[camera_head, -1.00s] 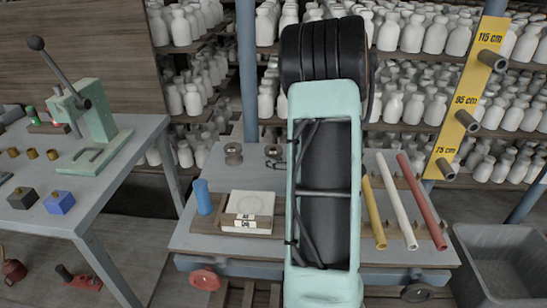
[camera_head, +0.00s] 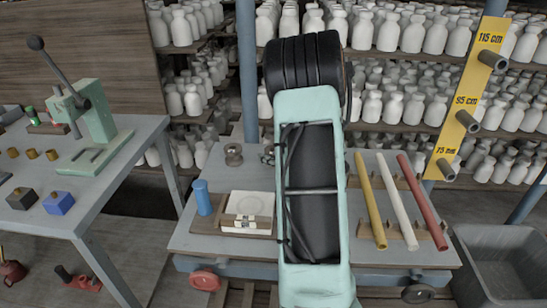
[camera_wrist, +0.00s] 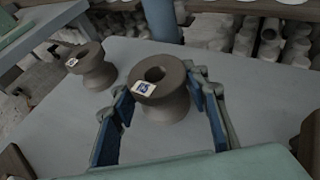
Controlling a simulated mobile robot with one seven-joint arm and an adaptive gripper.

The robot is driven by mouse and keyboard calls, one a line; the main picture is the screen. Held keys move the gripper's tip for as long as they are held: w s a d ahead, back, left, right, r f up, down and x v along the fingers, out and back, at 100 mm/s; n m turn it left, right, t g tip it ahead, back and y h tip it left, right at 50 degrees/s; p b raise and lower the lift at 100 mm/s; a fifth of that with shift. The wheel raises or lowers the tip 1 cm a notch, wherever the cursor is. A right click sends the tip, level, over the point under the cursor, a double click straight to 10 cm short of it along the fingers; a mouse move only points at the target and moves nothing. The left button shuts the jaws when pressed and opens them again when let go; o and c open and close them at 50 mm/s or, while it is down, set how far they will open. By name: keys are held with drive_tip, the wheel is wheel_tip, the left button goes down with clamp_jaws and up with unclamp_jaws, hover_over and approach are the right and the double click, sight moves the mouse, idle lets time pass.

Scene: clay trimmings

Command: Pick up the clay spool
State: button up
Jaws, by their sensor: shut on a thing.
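A brown-grey clay spool (camera_wrist: 168,105) with a hole in its top and a small blue-and-white label stands upright in the wrist view. My gripper (camera_wrist: 160,97) is shut on it, with one blue-padded finger on each side. A second, similar clay spool (camera_wrist: 93,70) stands to its left on the grey cart top, apart from my fingers. That second spool also shows in the head view (camera_head: 233,154). In the head view my arm hides most of the gripper and the held spool. I cannot tell whether the held spool still touches the cart top.
The cart top (camera_head: 205,240) also carries a blue cylinder (camera_head: 203,197), a white block on a wooden holder (camera_head: 250,208), and yellow, white and red rods (camera_head: 397,200) at the right. A blue post (camera_head: 247,80) and bottle shelves stand behind. A grey bin (camera_head: 490,265) is at lower right.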

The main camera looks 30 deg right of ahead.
drive_tip(key=shift+c, duration=1.1)
drive_tip(key=shift+r, duration=0.1)
